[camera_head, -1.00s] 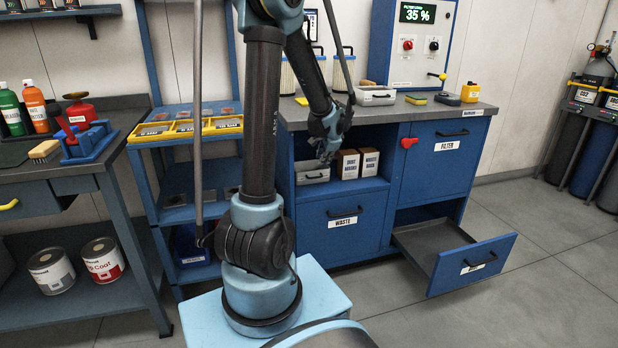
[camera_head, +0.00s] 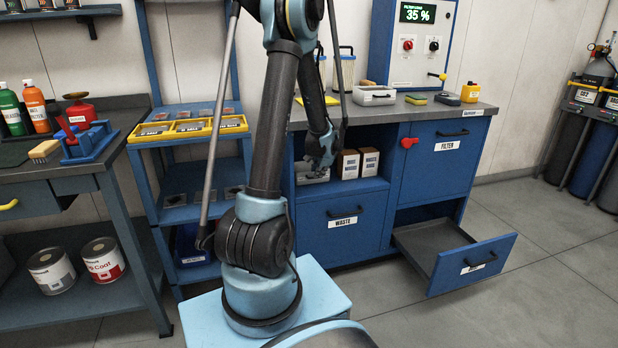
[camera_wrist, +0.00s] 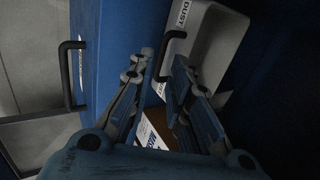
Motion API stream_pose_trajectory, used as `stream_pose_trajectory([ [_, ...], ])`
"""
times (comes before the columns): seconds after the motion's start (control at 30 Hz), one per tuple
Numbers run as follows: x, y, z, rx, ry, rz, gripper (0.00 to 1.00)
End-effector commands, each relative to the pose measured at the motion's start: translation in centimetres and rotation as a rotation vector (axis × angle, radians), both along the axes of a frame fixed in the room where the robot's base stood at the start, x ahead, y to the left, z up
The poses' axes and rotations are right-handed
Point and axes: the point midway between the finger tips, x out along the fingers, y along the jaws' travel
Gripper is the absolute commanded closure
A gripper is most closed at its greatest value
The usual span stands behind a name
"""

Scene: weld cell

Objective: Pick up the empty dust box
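A light grey box with a dark handle and a label reading "DUST" (camera_wrist: 205,50) is in the wrist view, just beyond my fingertips. In the head view a grey box (camera_head: 312,178) sits in the cabinet's open shelf, partly hidden behind my gripper (camera_head: 318,168). Another light grey box with a handle (camera_head: 374,96) stands on the countertop; whether either is empty I cannot tell. In the wrist view my gripper (camera_wrist: 164,70) is open, with the handle near its fingertips and nothing clearly held.
Two brown cartons (camera_head: 348,164) stand right of the shelf box. The blue cabinet (camera_head: 340,255) has a drawer (camera_head: 440,250) pulled out at lower right. A shelf rack with a yellow tray (camera_head: 170,132) stands to the left.

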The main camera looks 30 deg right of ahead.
Motion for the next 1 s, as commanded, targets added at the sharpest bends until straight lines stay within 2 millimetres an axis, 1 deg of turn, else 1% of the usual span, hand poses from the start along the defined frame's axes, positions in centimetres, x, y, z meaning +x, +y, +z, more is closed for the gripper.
stream_pose_trajectory([
  [0.17, 0.3, -0.1, -0.5, -0.001, 0.0, 0.001, 0.82],
  [0.5, 2.3, -0.6, -3.4, -0.001, 0.0, 0.001, 0.82],
  [0.6, 2.7, -0.7, -4.0, -0.001, 0.0, 0.001, 0.82],
  [0.73, 2.9, -0.7, -4.4, -0.001, 0.0, 0.001, 0.82],
  [0.97, 2.9, -0.7, -4.5, 0.0, 0.0, 0.0, 0.82],
  [1.0, 2.9, -0.7, -4.5, 0.0, 0.0, 0.0, 0.89],
])
